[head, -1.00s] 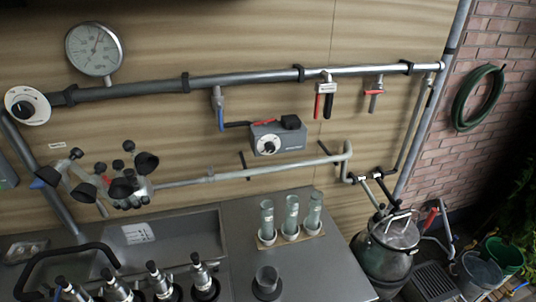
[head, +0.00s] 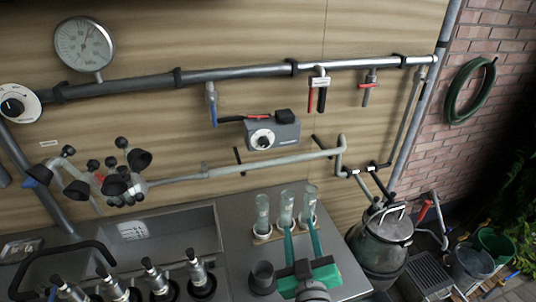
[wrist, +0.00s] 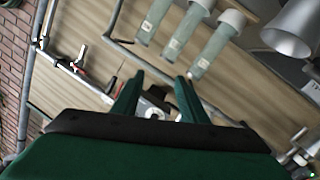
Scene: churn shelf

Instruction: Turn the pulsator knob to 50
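The pulsator is a grey box (head: 285,133) on the wood-panelled wall under the long pipe. A white dial with a dark-marked knob (head: 262,138) is on its front left; the scale is too small to read. My gripper (head: 300,228) has green fingers, spread apart and empty. It is over the counter, below and in front of the pulsator, not touching it. In the wrist view, which is turned over, my gripper (wrist: 157,85) has the knob (wrist: 154,112) showing between its fingers, partly hidden by its body.
Several glass tubes (head: 262,212) stand in a holder on the counter, close to my fingers. A dark cup (head: 262,277) stands left of my gripper. A milk can (head: 382,243) is at right. A blue-handled valve (head: 212,108) hangs left of the pulsator.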

